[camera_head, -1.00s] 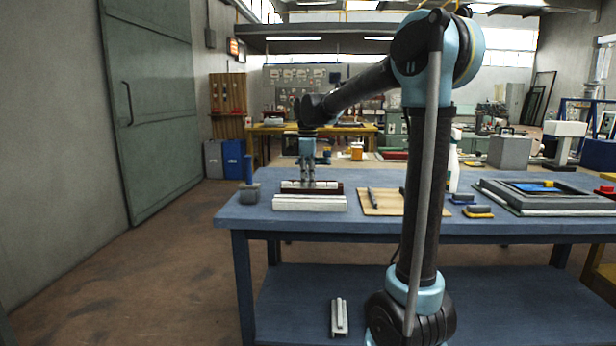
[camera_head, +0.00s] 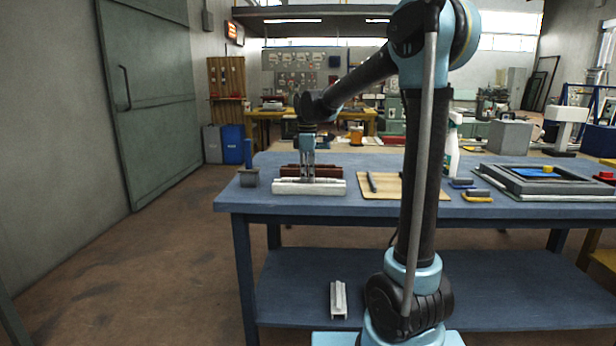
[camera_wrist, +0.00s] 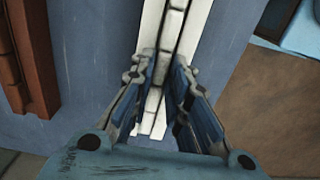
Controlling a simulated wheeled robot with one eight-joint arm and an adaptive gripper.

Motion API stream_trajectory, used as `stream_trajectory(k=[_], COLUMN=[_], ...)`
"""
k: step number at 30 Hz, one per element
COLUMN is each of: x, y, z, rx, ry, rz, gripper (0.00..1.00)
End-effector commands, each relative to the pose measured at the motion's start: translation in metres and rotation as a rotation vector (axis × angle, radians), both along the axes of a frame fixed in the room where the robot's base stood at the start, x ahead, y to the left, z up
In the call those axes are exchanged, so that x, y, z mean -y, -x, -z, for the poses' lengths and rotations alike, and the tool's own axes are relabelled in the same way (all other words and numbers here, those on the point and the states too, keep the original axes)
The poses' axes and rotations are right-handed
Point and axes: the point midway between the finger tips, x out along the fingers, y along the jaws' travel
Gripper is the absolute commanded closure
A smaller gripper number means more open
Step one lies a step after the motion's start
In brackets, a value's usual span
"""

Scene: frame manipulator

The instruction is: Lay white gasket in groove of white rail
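The white rail (camera_head: 330,188) lies along the front left of the blue table. In the wrist view its white side (camera_wrist: 197,25) runs up the picture, with dark groove lines beside a segmented white strip, the white gasket (camera_wrist: 172,22). My gripper (camera_head: 307,180) is low over the middle of the rail, pointing down. In the wrist view its fingers (camera_wrist: 163,72) stand on either side of the gasket and appear closed on it. The gasket lines up with the groove; how deep it sits cannot be told. The fingers hide part of it.
A brown holder (camera_head: 332,171) lies just behind the rail and shows at left in the wrist view (camera_wrist: 28,60). A dark block with a blue handle (camera_head: 249,178) stands to the left. A tan board (camera_head: 380,188) lies to the right. The table's front edge is close.

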Motion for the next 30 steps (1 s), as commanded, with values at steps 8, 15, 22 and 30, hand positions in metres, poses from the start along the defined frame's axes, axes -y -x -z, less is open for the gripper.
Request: stream_trajectory(k=[8, 15, 22, 30], x=[0.000, 0.000, 0.000, 0.000], y=[0.000, 0.000, 0.000, -0.001], z=[0.000, -0.006, -0.040, -0.088], rx=[0.000, 0.000, 0.000, -0.001], ry=[0.000, 0.000, 0.000, 0.000], rz=[0.000, 0.000, -0.001, -0.001], gripper=[0.64, 0.64, 0.64, 0.64])
